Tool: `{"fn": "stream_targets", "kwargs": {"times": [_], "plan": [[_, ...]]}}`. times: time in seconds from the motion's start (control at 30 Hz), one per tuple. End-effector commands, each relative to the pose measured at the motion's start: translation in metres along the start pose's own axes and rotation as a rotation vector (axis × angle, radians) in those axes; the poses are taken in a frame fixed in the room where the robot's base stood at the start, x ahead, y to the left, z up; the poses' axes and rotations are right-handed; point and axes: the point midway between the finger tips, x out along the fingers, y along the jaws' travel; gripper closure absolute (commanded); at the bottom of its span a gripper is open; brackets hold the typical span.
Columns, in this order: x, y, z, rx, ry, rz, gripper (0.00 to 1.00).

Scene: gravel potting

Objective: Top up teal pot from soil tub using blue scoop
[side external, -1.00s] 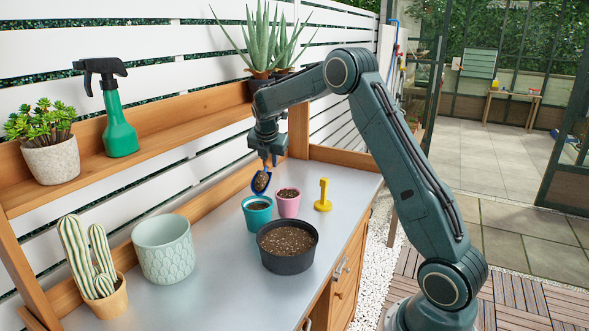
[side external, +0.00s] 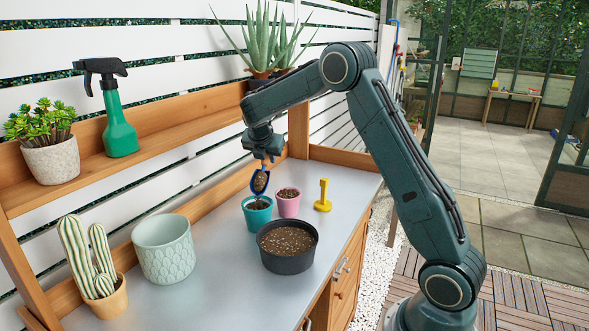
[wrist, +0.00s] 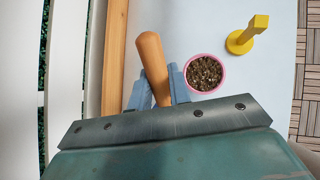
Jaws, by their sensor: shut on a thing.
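My gripper (side external: 264,158) is shut on the blue scoop (side external: 259,182), which hangs steeply tilted with soil in its bowl. In the wrist view the jaws of my gripper (wrist: 158,92) close on the scoop's wooden handle (wrist: 152,60); the scoop's bowl is hidden there. The scoop's lower end is just above or at the rim of the teal pot (side external: 258,218); I cannot tell whether they touch. The teal pot has dark soil inside and is not seen in the wrist view. The soil tub (side external: 288,262), black and round, holds brown speckled soil and stands in front of the pots.
A pink pot (side external: 289,206) with soil stands right beside the teal pot and also shows in the wrist view. A yellow stand (side external: 323,197) is further right. A large pale green pot (side external: 165,250) and a potted cactus (side external: 100,280) stand to the left. The bench's front middle is clear.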

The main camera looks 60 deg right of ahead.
Motion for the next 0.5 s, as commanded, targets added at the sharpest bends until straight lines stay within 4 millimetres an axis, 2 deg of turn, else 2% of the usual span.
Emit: {"fn": "stream_targets", "kwargs": {"times": [0.5], "plan": [[-0.013, 0.002, -0.004, -0.017, -0.104, 0.002, 1.0]]}}
